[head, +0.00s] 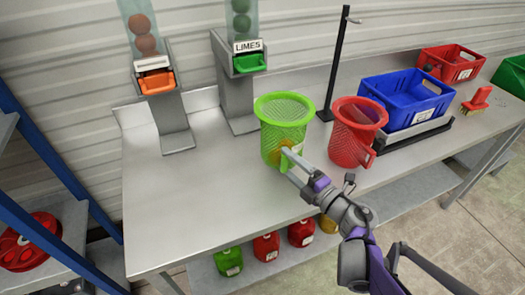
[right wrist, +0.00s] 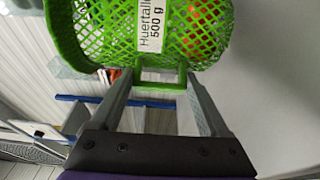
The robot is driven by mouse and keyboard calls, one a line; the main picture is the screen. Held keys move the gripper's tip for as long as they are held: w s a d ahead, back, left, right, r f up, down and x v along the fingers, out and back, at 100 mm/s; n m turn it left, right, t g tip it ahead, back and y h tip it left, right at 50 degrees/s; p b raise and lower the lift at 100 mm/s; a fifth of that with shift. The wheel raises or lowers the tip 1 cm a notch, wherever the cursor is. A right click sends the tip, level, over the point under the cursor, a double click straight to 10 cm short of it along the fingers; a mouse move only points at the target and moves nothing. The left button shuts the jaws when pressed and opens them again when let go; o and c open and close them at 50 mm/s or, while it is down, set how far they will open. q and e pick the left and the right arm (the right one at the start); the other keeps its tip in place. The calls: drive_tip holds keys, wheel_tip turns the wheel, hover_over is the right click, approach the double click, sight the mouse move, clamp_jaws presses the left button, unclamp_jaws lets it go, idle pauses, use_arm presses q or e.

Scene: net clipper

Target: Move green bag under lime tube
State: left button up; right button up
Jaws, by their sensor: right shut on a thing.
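The green bag (head: 284,115) is a mesh basket, upright above or on the table, right of and in front of the lime tube's stand. Something orange shows inside it. Its white label reads "Huertall... 500 g" in the right wrist view (right wrist: 152,28). My right gripper (head: 287,163) is shut on its small lower loop, also seen in the right wrist view (right wrist: 160,82). I cannot tell whether the bag touches the table. The lime tube (head: 241,22) holds green fruit, with a LIMES sign and a green outlet (head: 249,63). My left gripper is not in view.
A tube of orange fruit (head: 142,30) with an orange outlet stands left. A red mesh basket (head: 350,147) and a black post (head: 335,70) stand right of the green bag. A blue crate (head: 395,105) is farther right. The table's left front (head: 190,210) is clear.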

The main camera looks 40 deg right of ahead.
sight(262, 142)
drive_tip(key=w, duration=0.7)
drive_tip(key=w+b, duration=0.1)
drive_tip(key=w, duration=0.3)
drive_tip(key=shift+w+a, duration=0.15)
drive_tip(key=shift+a, duration=0.15)
drive_tip(key=shift+w+f, duration=0.1)
drive_tip(key=shift+w, duration=0.05)
drive_tip(key=shift+f+b, duration=1.4)
drive_tip(key=shift+f, duration=0.25)
drive_tip(key=shift+f, duration=0.15)
drive_tip(key=o, duration=1.3)
drive_tip(key=shift+s+r, duration=0.2)
drive_tip(key=s, duration=1.1)
drive_tip(key=shift+s+d, duration=0.25)
drive_tip(key=shift+s, duration=0.15)
